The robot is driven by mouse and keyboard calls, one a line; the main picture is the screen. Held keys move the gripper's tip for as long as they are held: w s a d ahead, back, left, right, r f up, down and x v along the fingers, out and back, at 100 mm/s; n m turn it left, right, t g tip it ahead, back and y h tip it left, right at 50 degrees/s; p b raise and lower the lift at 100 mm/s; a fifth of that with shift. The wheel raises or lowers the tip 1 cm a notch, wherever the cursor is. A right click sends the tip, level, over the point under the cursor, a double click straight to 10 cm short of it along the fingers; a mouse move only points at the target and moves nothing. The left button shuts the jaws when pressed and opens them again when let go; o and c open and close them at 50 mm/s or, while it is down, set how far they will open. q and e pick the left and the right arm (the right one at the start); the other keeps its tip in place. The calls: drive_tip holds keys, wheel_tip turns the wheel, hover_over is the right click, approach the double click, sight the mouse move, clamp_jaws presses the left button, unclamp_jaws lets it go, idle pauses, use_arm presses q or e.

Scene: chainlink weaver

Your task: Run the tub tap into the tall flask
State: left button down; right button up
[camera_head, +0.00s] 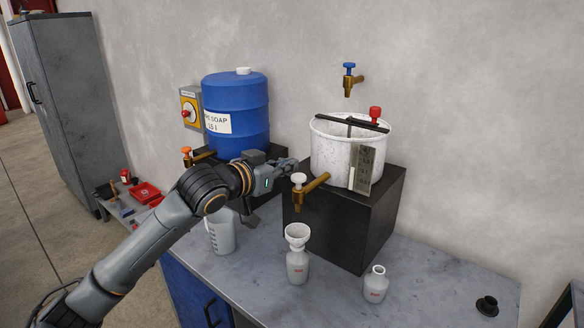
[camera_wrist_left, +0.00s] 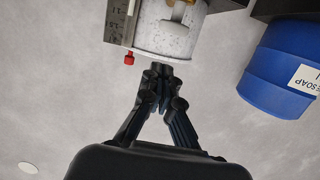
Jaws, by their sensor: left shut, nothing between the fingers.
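The white speckled tub (camera_head: 335,153) stands on a black block, with a brass tap (camera_head: 315,185) with a white handle (camera_head: 299,179) at its lower front. The tap's handle also shows at the top of the left wrist view (camera_wrist_left: 178,10). The tall flask (camera_head: 297,270) stands on the bench below the tap's spout, with a white funnel (camera_head: 297,233) in its mouth. My left gripper (camera_head: 291,164) is shut and empty. In the head view its tips appear just above the tap handle, beside the tub. I cannot tell whether they touch anything. My right gripper is out of view.
A blue soap drum (camera_head: 236,112) with an orange-handled tap (camera_head: 187,153) stands left. A jug (camera_head: 222,235) is partly behind my arm. A shorter flask (camera_head: 376,284) and black stopper (camera_head: 487,305) are at right. A blue-handled wall tap (camera_head: 349,80) hangs above the tub.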

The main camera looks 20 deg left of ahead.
use_arm(q)
drive_tip(key=b+v, duration=0.2)
drive_tip(key=v, duration=0.6)
drive_tip(key=shift+f, duration=0.2)
drive_tip(key=shift+a, duration=0.1)
idle(0.6)
